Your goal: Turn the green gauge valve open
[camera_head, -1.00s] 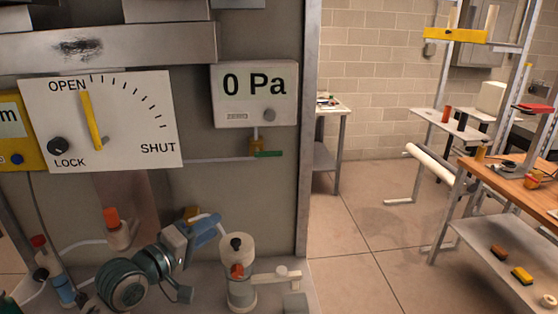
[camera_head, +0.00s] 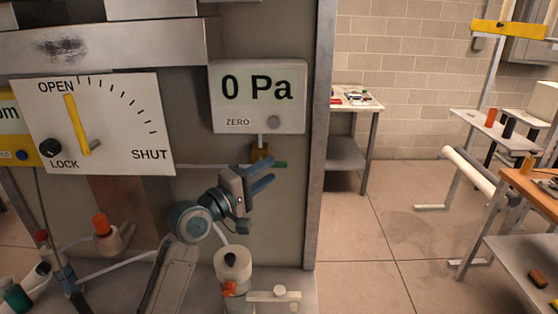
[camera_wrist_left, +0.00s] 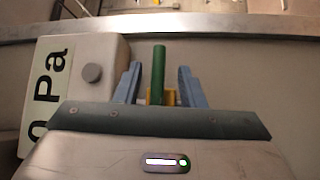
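The green gauge valve handle (camera_head: 280,164) sticks out to the right from a brass valve body (camera_head: 260,151) below the white "0 Pa" gauge (camera_head: 259,96). My left gripper (camera_head: 267,171) is at the valve, its blue fingers partly covering the brass body and pipe. In the left wrist view the green handle (camera_wrist_left: 158,72) lies between the two spread fingers of my left gripper (camera_wrist_left: 160,82), with a gap on each side. The brass body (camera_wrist_left: 171,97) shows behind it, nearer the palm. My right gripper is not in view.
A white OPEN/SHUT dial panel (camera_head: 110,120) with a yellow pointer stands left of the gauge. Below are a white capped fitting (camera_head: 233,264) and an orange-capped fitting (camera_head: 106,236). A metal post (camera_head: 322,130) edges the panel on the right. Open floor lies beyond it.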

